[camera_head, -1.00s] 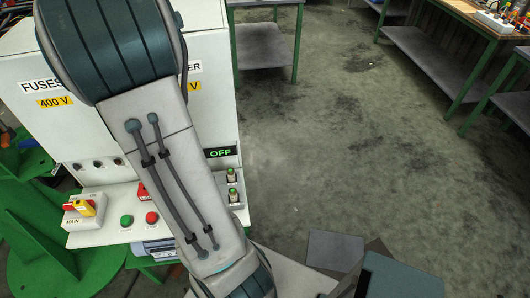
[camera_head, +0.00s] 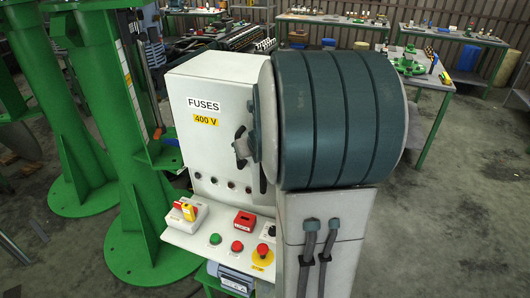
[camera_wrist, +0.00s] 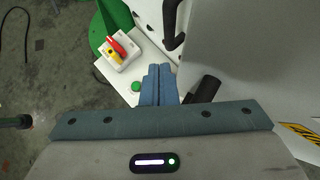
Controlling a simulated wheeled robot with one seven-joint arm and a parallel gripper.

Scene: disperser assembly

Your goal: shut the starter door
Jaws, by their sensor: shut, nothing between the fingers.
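The white cabinet (camera_head: 190,110) stands in the middle of the head view, with its FUSES door label (camera_head: 204,104) facing me. My arm covers the cabinet's right part, so the starter door's label and edges are hidden there. In the wrist view my gripper (camera_wrist: 158,72) is shut and empty, its blue-grey fingers together. A black handle (camera_wrist: 173,28) on a white surface is just beyond the fingertips, apart from them. A plain grey panel (camera_wrist: 240,50) fills the upper right of that view. I cannot tell whether it is the starter door, or how far that door is open.
The control shelf below the cabinet carries a red-yellow main switch (camera_head: 187,210), a green button (camera_head: 215,239), a red button (camera_head: 237,246) and an emergency stop (camera_head: 262,250). Green columns (camera_head: 135,150) stand at left. Worktables (camera_head: 440,75) stand behind; the floor at right is clear.

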